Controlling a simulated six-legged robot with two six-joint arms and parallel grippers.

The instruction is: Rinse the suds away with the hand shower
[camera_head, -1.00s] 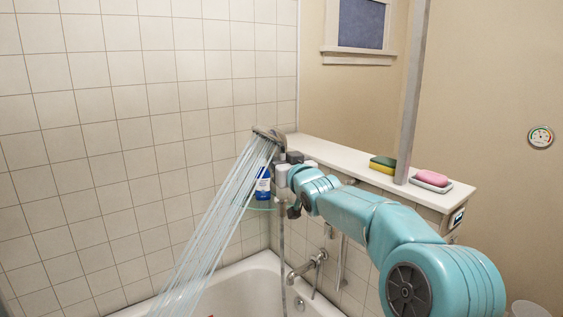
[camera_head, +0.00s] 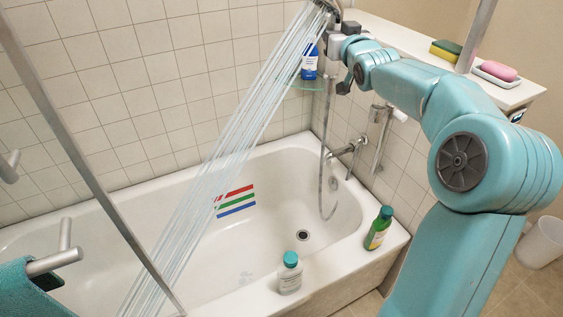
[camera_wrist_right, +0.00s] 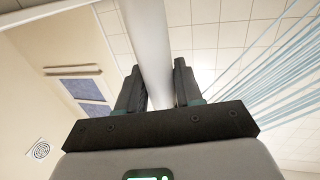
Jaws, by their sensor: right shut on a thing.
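My right gripper (camera_head: 341,38) is shut on the hand shower (camera_head: 328,6), high above the far end of the bathtub. In the right wrist view the pale shower handle (camera_wrist_right: 151,40) stands between the two dark fingers (camera_wrist_right: 158,88). Water jets (camera_head: 250,110) spray from its head down and left across the tub; they also show in the wrist view (camera_wrist_right: 270,65). The white bathtub (camera_head: 345,205) has red, green and blue stripes on its inner wall. A faint whitish patch (camera_head: 245,278) shows on its floor; I cannot tell whether it is suds. My left gripper is out of view.
A white bottle with a teal cap (camera_head: 290,275) and a green bottle (camera_head: 378,228) stand on the tub rim. A blue bottle (camera_head: 309,65) sits on a corner shelf. A sponge (camera_head: 446,50) and pink soap (camera_head: 499,70) lie on the ledge. A metal bar (camera_head: 85,165) crosses the left.

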